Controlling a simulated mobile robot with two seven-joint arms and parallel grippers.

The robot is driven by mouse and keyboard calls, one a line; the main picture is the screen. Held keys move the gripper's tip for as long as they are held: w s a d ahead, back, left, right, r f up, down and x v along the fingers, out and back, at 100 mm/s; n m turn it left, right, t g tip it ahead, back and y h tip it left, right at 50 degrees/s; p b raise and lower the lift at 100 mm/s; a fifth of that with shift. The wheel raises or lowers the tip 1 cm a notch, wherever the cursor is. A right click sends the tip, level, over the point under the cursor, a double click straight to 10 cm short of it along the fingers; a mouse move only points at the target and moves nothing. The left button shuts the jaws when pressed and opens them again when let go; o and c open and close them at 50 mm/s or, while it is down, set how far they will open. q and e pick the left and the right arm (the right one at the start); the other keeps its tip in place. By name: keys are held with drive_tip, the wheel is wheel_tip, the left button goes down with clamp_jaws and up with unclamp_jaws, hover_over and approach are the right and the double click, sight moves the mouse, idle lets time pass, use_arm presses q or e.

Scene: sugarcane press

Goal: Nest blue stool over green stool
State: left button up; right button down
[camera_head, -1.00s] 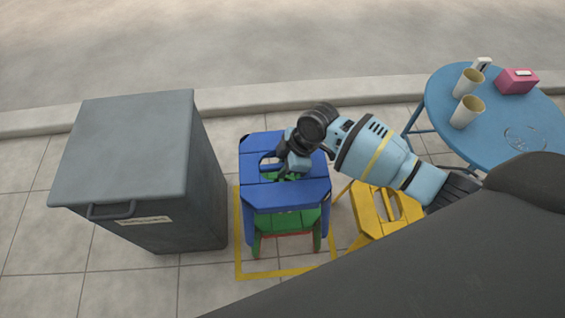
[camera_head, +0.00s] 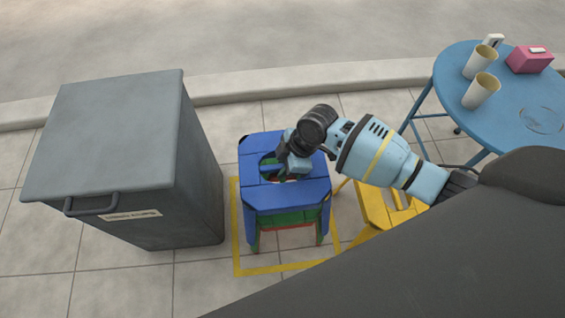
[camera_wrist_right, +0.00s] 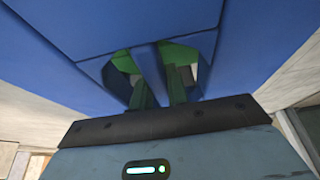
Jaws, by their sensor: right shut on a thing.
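The blue stool (camera_head: 290,197) sits over the green stool (camera_head: 287,218), whose front edge and legs show below the blue seat in the head view. A red stool (camera_head: 288,231) shows in part under the green one. My right gripper (camera_head: 284,172) reaches into the hand hole of the blue seat and is shut on it. In the right wrist view the fingers (camera_wrist_right: 158,92) go into the hole of the blue stool (camera_wrist_right: 90,40), with green visible through it. My left gripper is not in view.
A grey bin (camera_head: 115,150) stands to the left. A yellow stool (camera_head: 376,215) stands to the right, partly behind my arm. A blue round table (camera_head: 510,95) holds cups and a pink box (camera_head: 530,60). A yellow square outline (camera_head: 237,245) marks the ground around the stools.

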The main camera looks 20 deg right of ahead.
drive_tip(key=shift+f+b, duration=1.55)
drive_tip(key=shift+f, duration=1.55)
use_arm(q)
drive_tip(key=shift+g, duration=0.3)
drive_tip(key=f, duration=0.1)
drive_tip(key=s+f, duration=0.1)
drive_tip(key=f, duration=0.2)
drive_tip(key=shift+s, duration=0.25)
use_arm(e)
drive_tip(key=shift+f, duration=0.2)
use_arm(q)
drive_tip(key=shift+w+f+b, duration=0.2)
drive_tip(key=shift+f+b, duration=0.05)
drive_tip(key=shift+b, duration=0.1)
use_arm(e)
drive_tip(key=shift+f, duration=0.45)
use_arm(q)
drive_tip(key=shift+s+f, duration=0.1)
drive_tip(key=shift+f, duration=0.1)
use_arm(e)
drive_tip(key=shift+s+f, duration=0.1)
drive_tip(key=shift+f, duration=0.35)
